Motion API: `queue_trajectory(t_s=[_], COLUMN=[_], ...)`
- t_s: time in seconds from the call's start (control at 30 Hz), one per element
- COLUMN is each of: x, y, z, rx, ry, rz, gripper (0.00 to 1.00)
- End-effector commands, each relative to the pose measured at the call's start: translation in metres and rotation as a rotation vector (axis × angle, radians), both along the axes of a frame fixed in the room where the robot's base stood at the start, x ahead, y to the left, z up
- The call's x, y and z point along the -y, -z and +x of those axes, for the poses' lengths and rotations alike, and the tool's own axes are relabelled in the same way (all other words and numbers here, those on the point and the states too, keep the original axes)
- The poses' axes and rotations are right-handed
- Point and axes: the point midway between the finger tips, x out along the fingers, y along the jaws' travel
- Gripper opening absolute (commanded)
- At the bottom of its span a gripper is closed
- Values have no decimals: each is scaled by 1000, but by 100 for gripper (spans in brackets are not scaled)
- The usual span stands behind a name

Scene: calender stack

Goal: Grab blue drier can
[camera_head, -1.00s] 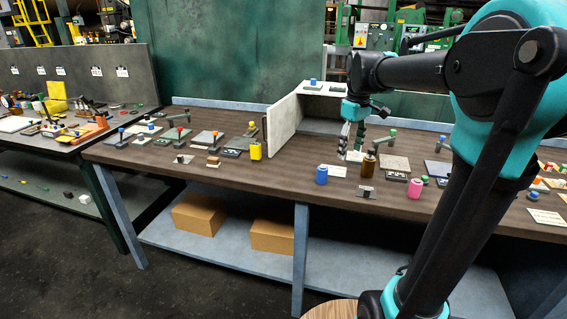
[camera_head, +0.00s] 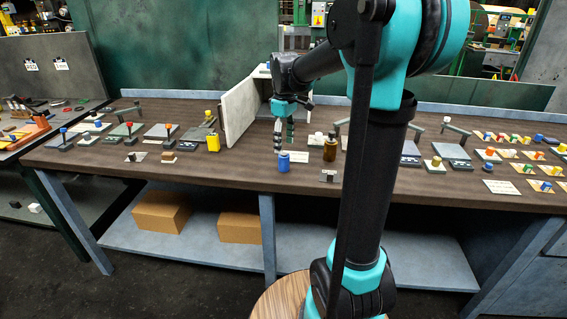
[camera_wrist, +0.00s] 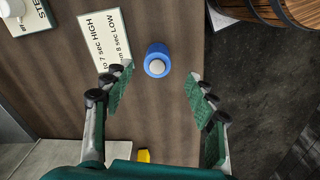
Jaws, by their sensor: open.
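The blue drier can (camera_head: 284,161) stands upright near the front edge of the wooden bench (camera_head: 230,173). In the wrist view the blue can (camera_wrist: 157,59) shows from above with a pale round top, just beyond the fingertips and roughly midway between them. My gripper (camera_head: 284,138) points down just above and behind the can in the head view. Its two green-padded fingers are spread apart with nothing between them, as the wrist view of my gripper (camera_wrist: 160,78) shows.
A printed card (camera_wrist: 104,42) lies left of the can in the wrist view. A yellow can (camera_head: 212,142) and an open pale box door (camera_head: 240,108) stand left.

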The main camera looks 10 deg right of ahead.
Motion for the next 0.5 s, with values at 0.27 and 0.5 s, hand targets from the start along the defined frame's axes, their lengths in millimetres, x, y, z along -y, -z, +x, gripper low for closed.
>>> queue_trajectory(t_s=[0.27,0.5], x=[0,-1], y=[20,53], z=[2,5], rx=[0,0], ry=[0,0], rz=[0,0], gripper=[57,57])
